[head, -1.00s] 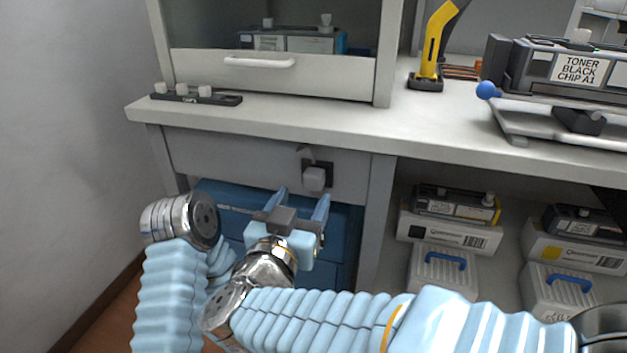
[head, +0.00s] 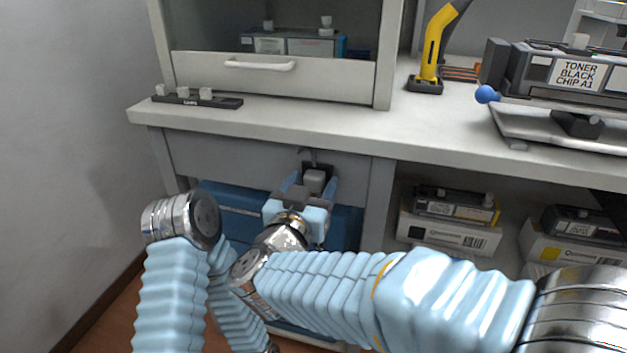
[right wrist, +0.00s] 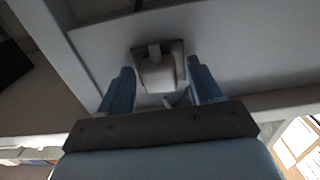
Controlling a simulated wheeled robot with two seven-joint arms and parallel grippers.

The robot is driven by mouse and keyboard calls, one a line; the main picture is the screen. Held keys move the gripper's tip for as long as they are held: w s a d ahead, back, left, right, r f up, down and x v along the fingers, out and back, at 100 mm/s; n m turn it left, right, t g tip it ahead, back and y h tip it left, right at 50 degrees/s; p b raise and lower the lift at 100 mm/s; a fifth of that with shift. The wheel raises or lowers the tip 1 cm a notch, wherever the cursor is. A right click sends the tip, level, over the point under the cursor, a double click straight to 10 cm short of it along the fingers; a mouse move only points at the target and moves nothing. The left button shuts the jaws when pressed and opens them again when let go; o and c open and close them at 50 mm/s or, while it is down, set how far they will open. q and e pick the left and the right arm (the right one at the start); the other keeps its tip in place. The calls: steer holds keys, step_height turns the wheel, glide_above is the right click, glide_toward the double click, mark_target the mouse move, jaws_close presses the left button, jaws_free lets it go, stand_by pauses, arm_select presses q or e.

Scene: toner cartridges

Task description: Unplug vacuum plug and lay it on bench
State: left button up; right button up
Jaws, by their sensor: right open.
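A light grey plug (head: 314,178) sits in a dark socket plate (head: 324,166) on the bench's front panel, under the worktop. In the right wrist view the plug (right wrist: 158,72) shows straight ahead. My right gripper (head: 312,182) is open, with one blue finger on each side of the plug. In the right wrist view its fingertips (right wrist: 160,68) flank the plug with a visible gap on both sides. The bench top (head: 300,124) is above the gripper. My left gripper is not in view; only left arm links show at the left.
A black strip with white knobs (head: 198,98) lies at the bench top's left end. A yellow-black tool (head: 432,50) stands right of the cabinet (head: 270,75). A toner cartridge (head: 560,70) rests on a stand at right. Bare bench top lies between. Blue drawers (head: 235,215) are below.

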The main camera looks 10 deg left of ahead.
steer(key=shift+p, duration=0.5)
stand_by(0.7)
steer(key=shift+c, duration=0.3)
jaws_close()
steer(key=s+p, duration=0.1)
steer(key=s, duration=0.5)
stand_by(1.1)
steer(key=shift+a, duration=0.1)
